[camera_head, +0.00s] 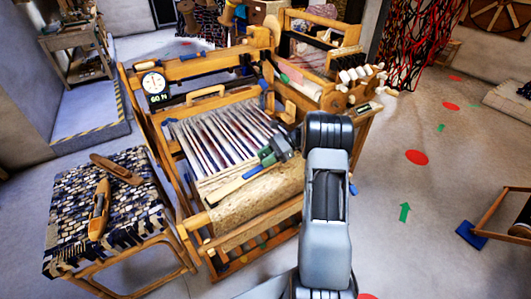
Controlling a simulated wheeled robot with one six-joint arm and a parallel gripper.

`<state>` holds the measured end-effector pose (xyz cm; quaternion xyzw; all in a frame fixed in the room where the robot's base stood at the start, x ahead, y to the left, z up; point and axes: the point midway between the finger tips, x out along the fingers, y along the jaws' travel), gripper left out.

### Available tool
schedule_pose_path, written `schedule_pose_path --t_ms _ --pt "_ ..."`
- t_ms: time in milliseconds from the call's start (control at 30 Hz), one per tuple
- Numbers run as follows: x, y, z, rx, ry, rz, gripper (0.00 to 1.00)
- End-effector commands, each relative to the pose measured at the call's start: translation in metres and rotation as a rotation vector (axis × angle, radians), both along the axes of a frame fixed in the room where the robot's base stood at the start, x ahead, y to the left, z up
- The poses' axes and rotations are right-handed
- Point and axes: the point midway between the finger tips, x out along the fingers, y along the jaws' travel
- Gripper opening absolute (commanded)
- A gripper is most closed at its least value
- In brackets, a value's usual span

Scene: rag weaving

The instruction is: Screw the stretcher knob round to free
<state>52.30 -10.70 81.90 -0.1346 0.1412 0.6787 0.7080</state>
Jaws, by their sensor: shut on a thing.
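The loom (205,72) stands in the middle of the head view, with pale and dark striped warp (215,137) running down to its front. The stretcher (228,188), a slim bar with a blue part, lies slantwise across the web above the tan front roll (265,195). My gripper (268,157) is at the right end of the stretcher, shut, with a small green part showing at its jaws. The knob is not clearly visible; my jaws and wrist cover that spot. I cannot tell how far round the knob is turned.
A bench (75,232) with a woven rag top stands at the left, bearing two wooden shuttles (99,210). A round dial with a "60 N" readout (157,97) hangs on the loom's left. Open floor (400,215) lies to the right, with red and green markers.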

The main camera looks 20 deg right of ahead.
Motion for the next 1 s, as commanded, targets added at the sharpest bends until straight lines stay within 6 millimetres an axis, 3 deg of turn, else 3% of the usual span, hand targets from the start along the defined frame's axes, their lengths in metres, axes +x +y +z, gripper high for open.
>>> schedule_pose_path --t_ms 400,1000 --pt "0.0004 0.0005 0.0007 0.0 -0.001 0.238 0.14" --pt "0.0 0.0001 -0.0002 -0.001 -0.001 0.299 0.14"
